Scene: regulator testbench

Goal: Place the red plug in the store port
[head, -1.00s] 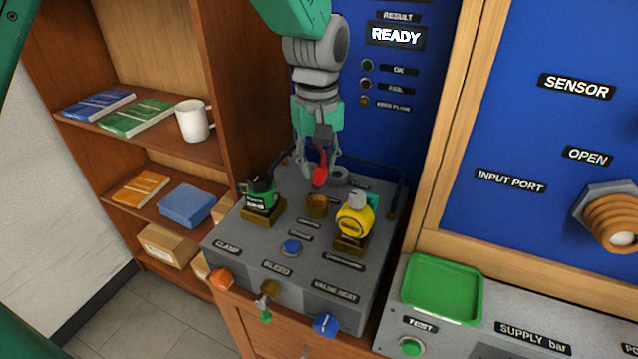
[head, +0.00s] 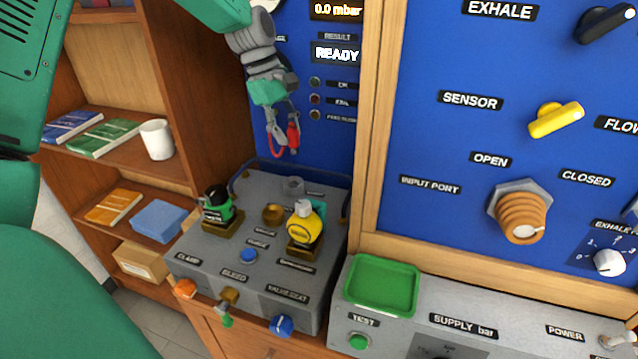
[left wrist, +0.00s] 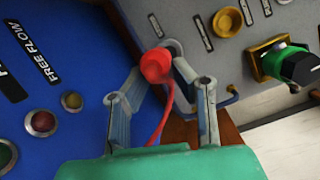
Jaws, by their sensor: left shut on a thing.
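My left gripper (head: 283,137) is shut on the red plug (head: 293,137), in the air above the back of the grey test box, in front of the blue panel. A thin red cord loops from the plug. In the left wrist view the plug (left wrist: 157,65) sits between the fingertips, its round red end facing the camera. A grey ring-shaped port (head: 293,185) is at the back of the box, below the plug and apart from it in the head view. Its label is too small to read, so I cannot tell if it is the store port. My right gripper is not in view.
A brass port (head: 273,214), a green-and-black part (head: 217,207) and a yellow part (head: 304,226) are on the grey box (head: 250,285). A thin rail edges its back. A green tray (head: 382,286) lies to the right; shelves stand to the left.

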